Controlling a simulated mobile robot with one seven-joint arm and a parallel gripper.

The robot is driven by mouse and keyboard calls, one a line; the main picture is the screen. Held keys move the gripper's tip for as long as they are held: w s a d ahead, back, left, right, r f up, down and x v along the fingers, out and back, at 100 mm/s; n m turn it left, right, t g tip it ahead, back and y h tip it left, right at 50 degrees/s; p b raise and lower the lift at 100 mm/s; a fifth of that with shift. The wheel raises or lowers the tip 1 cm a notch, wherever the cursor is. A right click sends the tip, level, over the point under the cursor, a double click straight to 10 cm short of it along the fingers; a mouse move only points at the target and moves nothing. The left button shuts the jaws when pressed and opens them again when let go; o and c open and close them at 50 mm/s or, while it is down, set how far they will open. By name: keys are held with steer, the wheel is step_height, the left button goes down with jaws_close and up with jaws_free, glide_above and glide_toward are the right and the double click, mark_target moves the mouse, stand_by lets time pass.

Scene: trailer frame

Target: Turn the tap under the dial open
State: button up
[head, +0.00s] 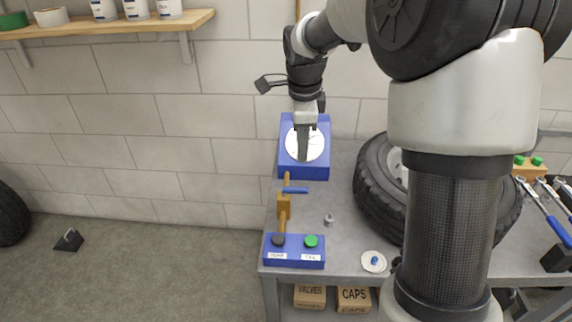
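The dial (318,147) has a round white face on a blue housing (288,166) at the back left of the grey bench. Below it, in the picture, is the brass tap (284,206) on a brass pipe. Its blue lever (297,190) points to the right, across the line of the pipe. My gripper (303,160) points down in front of the dial face and hides part of it. Its tips are above the blue lever in the picture, apart from it. The fingers look like one dark shape, so their opening cannot be told.
A blue box (294,262) with a black and a green knob sits at the bench's front left. A small metal part (328,220) and a white dish (373,262) lie to its right. A wooden shelf (110,26) hangs at upper left.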

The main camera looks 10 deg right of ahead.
mark_target(298, 188)
steer(key=shift+m, duration=0.4)
steer(key=b+x, duration=0.1)
steer(key=x, duration=0.5)
steer(key=b+x, duration=0.1)
steer(key=x, duration=0.5)
steer(key=b+x, duration=0.1)
steer(key=x, duration=0.6)
steer(key=shift+w+a+r, duration=0.1)
steer(key=shift+w, duration=0.2)
jaws_close()
